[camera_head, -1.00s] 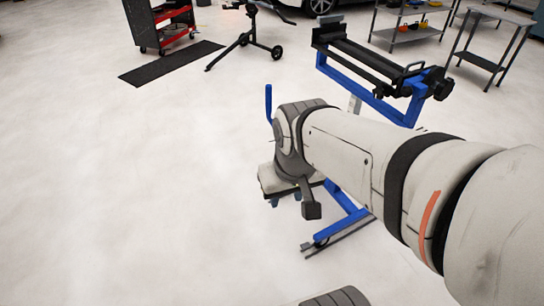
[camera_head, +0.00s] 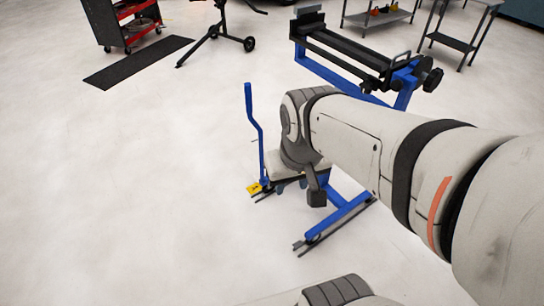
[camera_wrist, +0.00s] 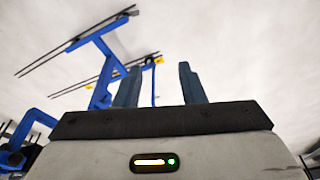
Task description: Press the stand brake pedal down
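The blue stand (camera_head: 345,212) has black bars on top and blue legs near the floor. A yellow pedal (camera_head: 256,188) sits low at its left foot, by an upright blue lever. My gripper (camera_head: 291,185) is just right of the pedal in the head view, partly hidden by my wrist. In the wrist view my gripper (camera_wrist: 159,68) has two bluish fingers apart, with nothing held. A yellow piece (camera_wrist: 154,61) shows between the fingertips, apparently beyond them. I cannot tell the gap to the pedal. Other yellow bits show along the blue frame (camera_wrist: 106,70).
A black mat (camera_head: 138,63) and a red-and-black tool cart (camera_head: 125,20) are at the back left. A black stand (camera_head: 218,38) is behind. Grey shelves (camera_head: 455,38) are at the back right. The floor left of the blue stand is clear.

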